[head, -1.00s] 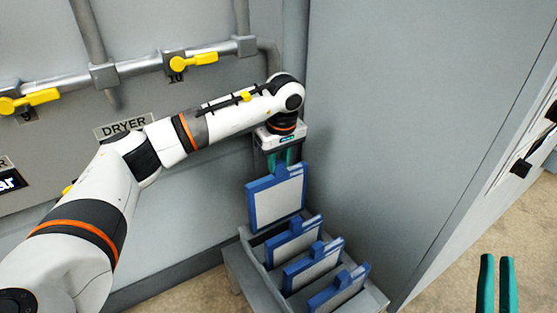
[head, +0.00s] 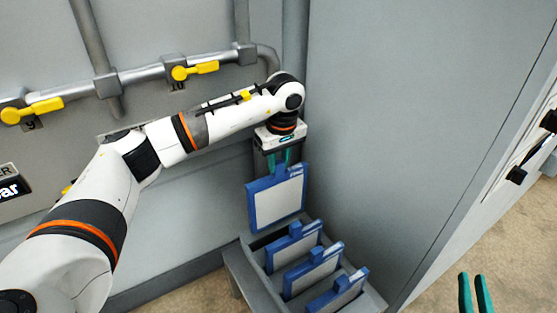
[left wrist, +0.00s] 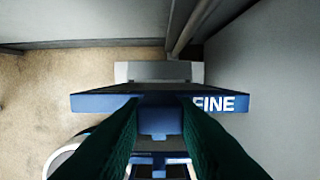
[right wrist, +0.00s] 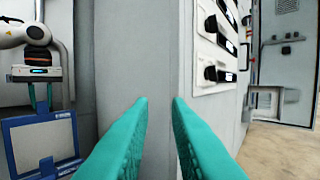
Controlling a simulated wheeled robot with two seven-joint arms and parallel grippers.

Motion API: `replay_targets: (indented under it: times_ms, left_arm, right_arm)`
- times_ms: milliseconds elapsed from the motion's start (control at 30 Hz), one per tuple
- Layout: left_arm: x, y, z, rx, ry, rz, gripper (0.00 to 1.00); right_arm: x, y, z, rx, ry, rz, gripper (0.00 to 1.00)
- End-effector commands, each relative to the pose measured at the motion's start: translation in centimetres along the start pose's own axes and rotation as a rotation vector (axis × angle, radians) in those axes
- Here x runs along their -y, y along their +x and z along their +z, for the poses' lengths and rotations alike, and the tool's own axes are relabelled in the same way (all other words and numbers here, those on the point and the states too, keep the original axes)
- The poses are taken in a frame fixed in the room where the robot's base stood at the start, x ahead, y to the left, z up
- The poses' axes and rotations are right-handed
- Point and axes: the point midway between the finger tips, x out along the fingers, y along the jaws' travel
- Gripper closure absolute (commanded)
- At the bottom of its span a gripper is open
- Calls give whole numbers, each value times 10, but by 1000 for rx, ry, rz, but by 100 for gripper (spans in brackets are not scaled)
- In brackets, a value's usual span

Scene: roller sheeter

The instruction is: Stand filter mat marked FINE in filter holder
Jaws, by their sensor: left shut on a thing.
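My left gripper (head: 279,160) is shut on the tab of a blue-framed filter mat (head: 276,203) with a pale panel. In the left wrist view the top edge of this mat (left wrist: 105,103) bears the word FINE. The mat hangs upright above the back end of the grey filter holder (head: 256,270). Whether its lower edge is inside the back slot cannot be told. Several other blue-framed mats (head: 312,270) stand in the holder's front slots. My right gripper (head: 475,293) is open and empty at the lower right, far from the holder; its fingers also show in the right wrist view (right wrist: 160,110).
A tall grey cabinet wall (head: 400,130) stands close to the right of the holder. Behind the left arm runs a pipe (head: 140,84) with yellow valve handles (head: 195,70). Open floor (head: 440,280) shows at the lower right.

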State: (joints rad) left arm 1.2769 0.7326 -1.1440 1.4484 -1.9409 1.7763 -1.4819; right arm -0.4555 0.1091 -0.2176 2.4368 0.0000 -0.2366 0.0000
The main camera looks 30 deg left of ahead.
Motion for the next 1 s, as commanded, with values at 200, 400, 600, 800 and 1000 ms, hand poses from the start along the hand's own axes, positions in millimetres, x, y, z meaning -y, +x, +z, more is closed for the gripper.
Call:
replay_targets:
  times_ms: [200, 400, 600, 800, 1000]
  left_arm:
    - [0, -6, 1, 0, 0, -1, 100]
    - [0, -10, 1, 0, 0, -1, 100]
    - [0, -13, 2, 0, 0, -1, 100]
    - [0, -17, 2, 0, 0, -1, 100]
    - [0, -21, 3, 0, 0, -1, 100]
  right_arm:
    - [2, -2, -12, -87, -2, -5, 84]
    - [4, -5, -23, -163, -4, -9, 84]
    - [6, -9, -34, -239, -5, -14, 84]
    - [8, -14, -45, -315, -6, -18, 84]
    - [10, -20, -56, -391, -7, -23, 84]
